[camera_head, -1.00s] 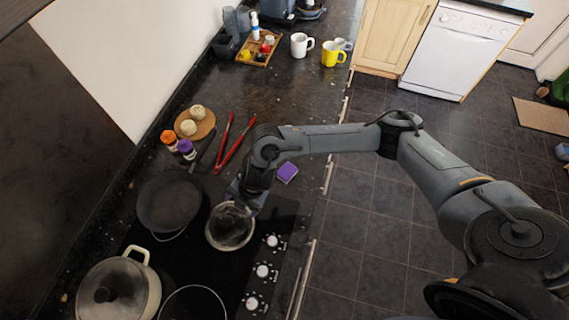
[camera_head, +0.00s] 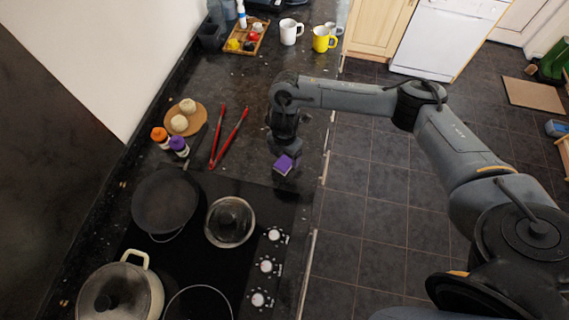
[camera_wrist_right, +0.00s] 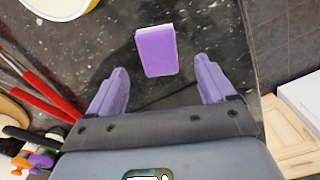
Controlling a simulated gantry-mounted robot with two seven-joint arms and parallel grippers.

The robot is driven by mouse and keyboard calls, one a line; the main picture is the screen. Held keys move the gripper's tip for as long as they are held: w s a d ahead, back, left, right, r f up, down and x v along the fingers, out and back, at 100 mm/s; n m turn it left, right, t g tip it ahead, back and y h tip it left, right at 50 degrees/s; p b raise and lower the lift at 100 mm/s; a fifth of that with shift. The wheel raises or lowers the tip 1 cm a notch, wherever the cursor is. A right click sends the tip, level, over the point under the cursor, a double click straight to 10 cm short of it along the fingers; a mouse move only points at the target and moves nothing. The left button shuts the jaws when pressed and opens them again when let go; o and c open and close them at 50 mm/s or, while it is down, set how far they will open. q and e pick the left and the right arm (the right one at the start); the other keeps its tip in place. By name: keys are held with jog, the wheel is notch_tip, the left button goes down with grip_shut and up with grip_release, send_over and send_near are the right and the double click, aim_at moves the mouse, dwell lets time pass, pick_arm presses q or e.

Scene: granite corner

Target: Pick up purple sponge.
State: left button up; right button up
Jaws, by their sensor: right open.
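The purple sponge (camera_head: 283,165) lies on the dark granite counter near its front edge, just beyond the stove. In the right wrist view the sponge (camera_wrist_right: 157,52), purple with a pale edge, lies ahead of and roughly between the two fingers, with free space on both sides. My right gripper (camera_wrist_right: 160,88) is open and empty, its purple-tinted fingers spread wider than the sponge. In the head view the right gripper (camera_head: 285,148) hangs right over the sponge and hides part of it. My left gripper is not in view.
Red tongs (camera_head: 228,137) lie left of the sponge. A lidded pan (camera_head: 230,221) sits on the stove (camera_head: 190,262). The counter edge and floor are on the right.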

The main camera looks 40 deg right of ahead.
aim_at(284, 162)
jog(key=shift+w+f, duration=0.1)
jog(key=shift+f, duration=2.5)
jog(key=shift+d, duration=0.1)
jog(key=c, duration=1.2)
jog(key=shift+r, duration=0.1)
jog(key=shift+r, duration=0.4)
jog(key=r, duration=0.3)
jog(key=shift+s+d+r, duration=0.25)
jog(key=shift+d+r, duration=0.05)
jog(key=shift+r, duration=0.05)
jog(key=s+d+r, duration=0.6)
jog(key=s+d, duration=0.1)
jog(key=s, duration=0.1)
jog(key=shift+r, duration=0.15)
jog(key=shift+s, duration=0.1)
